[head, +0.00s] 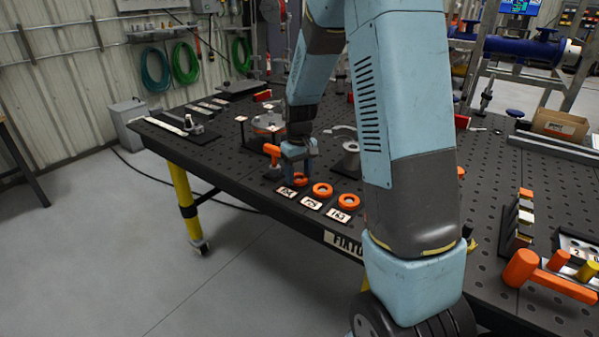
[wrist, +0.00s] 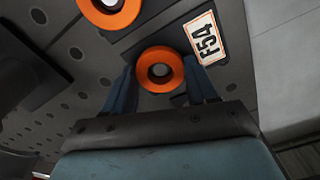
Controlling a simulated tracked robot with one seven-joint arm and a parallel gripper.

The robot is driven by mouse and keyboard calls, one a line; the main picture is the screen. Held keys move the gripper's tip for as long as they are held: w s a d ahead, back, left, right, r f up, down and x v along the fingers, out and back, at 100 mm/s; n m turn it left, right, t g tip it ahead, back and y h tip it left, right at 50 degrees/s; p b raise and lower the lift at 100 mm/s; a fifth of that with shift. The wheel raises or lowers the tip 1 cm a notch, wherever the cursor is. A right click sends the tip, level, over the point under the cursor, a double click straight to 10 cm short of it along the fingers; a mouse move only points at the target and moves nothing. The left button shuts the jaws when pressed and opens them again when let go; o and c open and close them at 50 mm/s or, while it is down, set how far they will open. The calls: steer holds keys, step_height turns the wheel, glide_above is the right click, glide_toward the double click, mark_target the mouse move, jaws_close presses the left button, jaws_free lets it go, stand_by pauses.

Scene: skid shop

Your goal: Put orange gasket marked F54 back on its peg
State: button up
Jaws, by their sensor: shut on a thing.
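An orange ring gasket (wrist: 142,69) lies between the two blue fingers of my gripper (wrist: 160,78) in the wrist view, and the fingers are shut on its sides. A grey round peg top (wrist: 161,70) shows within its hole; I cannot tell how far down the peg the ring sits. The white label F54 (wrist: 205,38) with an orange border lies beside it. In the head view my gripper (head: 298,172) points down over the left end of the gasket row, and the held gasket (head: 301,180) shows partly at the fingers.
Two more orange gaskets (head: 322,190) (head: 348,201) sit to the right in the row, each behind a white label. The table's front edge is close.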

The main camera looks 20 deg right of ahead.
steer(key=o, duration=1.1)
steer(key=shift+o, duration=0.5)
steer(key=shift+o, duration=0.8)
steer(key=shift+r, duration=1.5)
steer(key=shift+r, duration=0.1)
